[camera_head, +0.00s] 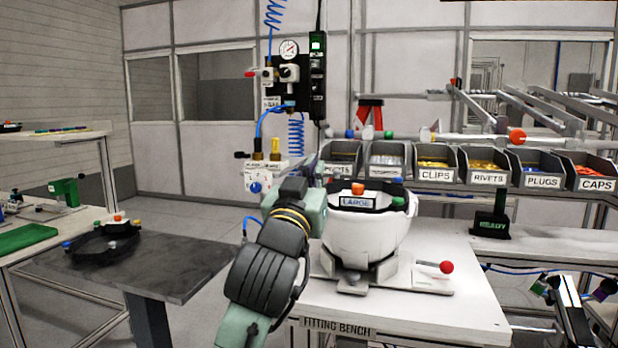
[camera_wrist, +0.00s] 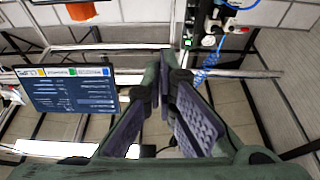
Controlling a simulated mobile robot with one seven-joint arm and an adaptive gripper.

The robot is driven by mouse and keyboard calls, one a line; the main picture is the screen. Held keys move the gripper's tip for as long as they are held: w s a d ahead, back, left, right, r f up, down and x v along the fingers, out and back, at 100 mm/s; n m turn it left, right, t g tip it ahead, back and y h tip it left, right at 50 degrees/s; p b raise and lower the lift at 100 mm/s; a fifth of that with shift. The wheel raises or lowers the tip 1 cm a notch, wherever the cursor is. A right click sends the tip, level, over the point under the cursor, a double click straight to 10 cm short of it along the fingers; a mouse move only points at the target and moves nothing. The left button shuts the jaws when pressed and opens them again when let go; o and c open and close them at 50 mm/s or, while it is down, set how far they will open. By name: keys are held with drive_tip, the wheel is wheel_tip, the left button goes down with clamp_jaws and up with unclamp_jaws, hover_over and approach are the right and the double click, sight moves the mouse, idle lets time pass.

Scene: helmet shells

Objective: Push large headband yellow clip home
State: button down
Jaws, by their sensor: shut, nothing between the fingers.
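A white helmet shell (camera_head: 366,238) sits upside down in a holder on the fitting bench (camera_head: 420,318). Inside its rim is the headband (camera_head: 337,203) with a LARGE label, an orange clip (camera_head: 358,188), a blue clip (camera_head: 397,180) and a green clip (camera_head: 398,202). I see no yellow clip on it; the left side of the shell is behind my arm. My gripper (camera_wrist: 161,72) is shut and empty in the wrist view, with neither helmet nor headband between its fingers. In the head view my arm reaches up beside the helmet's left side, and the fingertips cannot be made out.
Bins of clips (camera_head: 436,176), rivets, plugs and caps line the back. A red-knobbed lever (camera_head: 446,267) sticks out right of the helmet. A green READY stand (camera_head: 492,218) is farther right. Another headband (camera_head: 103,243) lies on a dark table at left. A screen (camera_wrist: 70,92) shows in the wrist view.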

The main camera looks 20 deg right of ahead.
drive_tip(key=shift+w+d+f+p, duration=0.4)
drive_tip(key=shift+w+d+f, duration=0.1)
drive_tip(key=shift+w+f, duration=0.25)
drive_tip(key=shift+w+d+f+p, duration=0.4)
drive_tip(key=shift+w+d+f, duration=0.1)
drive_tip(key=shift+w+f, duration=0.25)
